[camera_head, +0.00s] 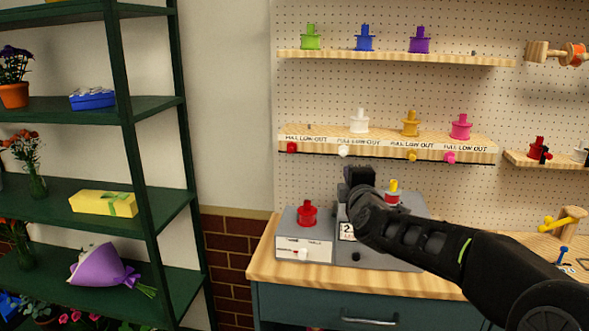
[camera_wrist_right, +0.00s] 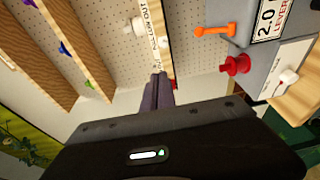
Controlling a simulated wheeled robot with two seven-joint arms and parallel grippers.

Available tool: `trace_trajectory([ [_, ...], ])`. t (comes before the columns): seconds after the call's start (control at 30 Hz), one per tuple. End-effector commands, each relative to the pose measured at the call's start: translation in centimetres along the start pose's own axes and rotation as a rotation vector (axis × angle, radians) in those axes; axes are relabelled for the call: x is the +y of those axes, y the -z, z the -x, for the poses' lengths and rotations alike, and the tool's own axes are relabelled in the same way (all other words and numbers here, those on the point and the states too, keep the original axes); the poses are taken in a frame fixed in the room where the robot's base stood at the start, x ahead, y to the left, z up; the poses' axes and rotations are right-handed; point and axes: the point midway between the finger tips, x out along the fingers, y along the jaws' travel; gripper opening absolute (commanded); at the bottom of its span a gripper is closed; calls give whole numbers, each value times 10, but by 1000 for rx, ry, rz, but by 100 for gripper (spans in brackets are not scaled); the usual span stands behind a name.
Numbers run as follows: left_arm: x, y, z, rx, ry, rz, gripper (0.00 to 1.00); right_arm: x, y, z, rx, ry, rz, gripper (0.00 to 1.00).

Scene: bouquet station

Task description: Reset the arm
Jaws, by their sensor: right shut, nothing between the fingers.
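My right arm comes in from the right in the head view, and its gripper (camera_head: 358,178) is in front of the grey machine (camera_head: 404,258) on the bench. It is shut and empty, and it hides part of the machine. In the right wrist view the shut fingers (camera_wrist_right: 157,88) point towards the shelf edge with the pull labels. A red knob (camera_head: 307,214) stands on the machine's left part, left of the gripper, and it also shows in the wrist view (camera_wrist_right: 236,65). My left gripper is not in view.
A pegboard carries shelves of coloured spools, with a labelled lower shelf (camera_head: 388,145) just above the gripper. A green rack (camera_head: 160,200) with flowers and boxes stands at the left. The wooden bench top (camera_head: 285,273) shows bare along its front edge.

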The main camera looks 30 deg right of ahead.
Motion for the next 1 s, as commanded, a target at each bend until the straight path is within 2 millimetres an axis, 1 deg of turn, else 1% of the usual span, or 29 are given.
trace_trajectory([
  [0.17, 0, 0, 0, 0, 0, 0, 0, 0, 0, 0, 0, 0, -4, 0],
  [0.27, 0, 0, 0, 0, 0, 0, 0, 0, 0, 0, 0, 0, -46, 0],
  [0.37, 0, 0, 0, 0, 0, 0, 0, 0, 0, 0, 2, 2, -156, 0],
  [0.43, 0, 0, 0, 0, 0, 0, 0, -4, 2, 0, 7, 9, -277, 0],
  [0.47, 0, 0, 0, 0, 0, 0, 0, -8, 4, 1, 11, 17, -339, 0],
  [0.53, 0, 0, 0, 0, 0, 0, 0, -24, 13, 4, 23, 51, -504, 0],
  [0.57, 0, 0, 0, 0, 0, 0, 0, -37, 19, 4, 27, 79, -581, 0],
  [0.6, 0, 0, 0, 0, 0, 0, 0, -63, 31, 5, 31, 131, -688, 0],
  [0.67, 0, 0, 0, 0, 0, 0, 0, -110, 53, 8, 27, 230, -847, 0],
  [0.7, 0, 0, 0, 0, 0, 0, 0, -140, 68, 12, 17, 296, -937, 0],
  [0.77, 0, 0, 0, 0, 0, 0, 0, -185, 89, 22, -8, 395, -1057, 0],
  [0.8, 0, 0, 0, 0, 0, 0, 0, -214, 102, 30, -30, 461, -1126, 0],
  [0.87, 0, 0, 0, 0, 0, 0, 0, -258, 121, 46, -73, 559, -1220, 0],
  [0.9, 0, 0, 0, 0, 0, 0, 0, -287, 134, 58, -106, 625, -1274, 0],
  [0.97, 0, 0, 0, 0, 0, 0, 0, -328, 151, 80, -164, 723, -1345, 0],
  [1.0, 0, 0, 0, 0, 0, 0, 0, -355, 162, 98, -207, 788, -1385, 0],
])
